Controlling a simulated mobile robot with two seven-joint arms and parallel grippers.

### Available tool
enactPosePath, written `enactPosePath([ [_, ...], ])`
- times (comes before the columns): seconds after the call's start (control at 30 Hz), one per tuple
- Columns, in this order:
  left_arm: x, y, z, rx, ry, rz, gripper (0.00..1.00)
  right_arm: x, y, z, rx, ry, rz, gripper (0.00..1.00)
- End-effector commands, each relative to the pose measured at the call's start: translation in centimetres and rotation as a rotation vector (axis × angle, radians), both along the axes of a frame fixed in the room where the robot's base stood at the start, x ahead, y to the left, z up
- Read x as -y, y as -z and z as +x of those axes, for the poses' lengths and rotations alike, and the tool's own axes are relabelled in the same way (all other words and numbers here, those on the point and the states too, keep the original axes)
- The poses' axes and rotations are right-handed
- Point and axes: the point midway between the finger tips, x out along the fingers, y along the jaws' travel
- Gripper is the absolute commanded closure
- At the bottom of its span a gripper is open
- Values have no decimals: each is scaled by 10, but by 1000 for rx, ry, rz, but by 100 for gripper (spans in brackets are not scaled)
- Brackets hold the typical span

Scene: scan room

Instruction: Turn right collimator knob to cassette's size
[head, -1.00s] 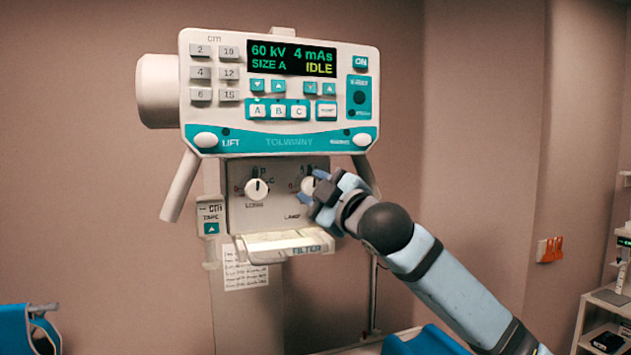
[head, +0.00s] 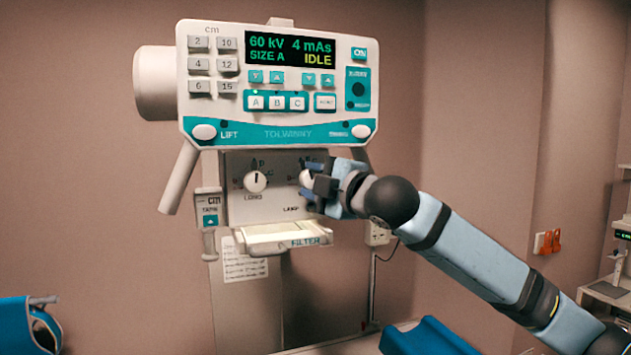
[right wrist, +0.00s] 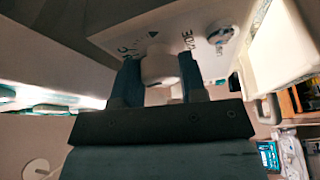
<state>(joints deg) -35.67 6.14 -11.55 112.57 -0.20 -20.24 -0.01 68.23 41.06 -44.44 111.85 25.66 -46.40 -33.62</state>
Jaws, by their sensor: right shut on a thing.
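The right collimator knob (head: 306,178) is a round white knob on the grey collimator face below the console. My right gripper (head: 310,182) is shut on it, coming in from the right and hiding most of its scale. In the right wrist view the knob (right wrist: 160,67) sits between the two dark fingers (right wrist: 160,82), with a small dark triangle mark above it. The left knob (head: 256,181) stands free with its pointer line near upright. The console display (head: 291,51) reads 60 kV, 4 mAs, SIZE A, IDLE. No cassette is clearly seen. My left gripper is out of view.
The filter tray (head: 283,237) juts out just below the knobs. The console's slanted handle (head: 179,178) hangs at the left. A blue padded thing (head: 425,338) lies below my right arm. A shelf unit (head: 608,293) stands at the far right.

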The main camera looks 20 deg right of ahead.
Motion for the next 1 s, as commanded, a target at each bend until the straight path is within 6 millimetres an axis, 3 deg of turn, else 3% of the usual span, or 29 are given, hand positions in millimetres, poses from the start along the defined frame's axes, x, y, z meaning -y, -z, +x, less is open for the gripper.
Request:
enactPosePath([
  [0.2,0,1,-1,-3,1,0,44,0,1,0,-1,0,0,85],
  [0.23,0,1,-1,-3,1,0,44,0,1,0,-1,0,0,59],
  [0.33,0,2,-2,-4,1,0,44,0,1,0,-1,0,0,36],
  [0.73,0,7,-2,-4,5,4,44,4,2,-8,0,0,1,36],
  [1.0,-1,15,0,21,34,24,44,26,9,-58,2,2,-1,36],
])
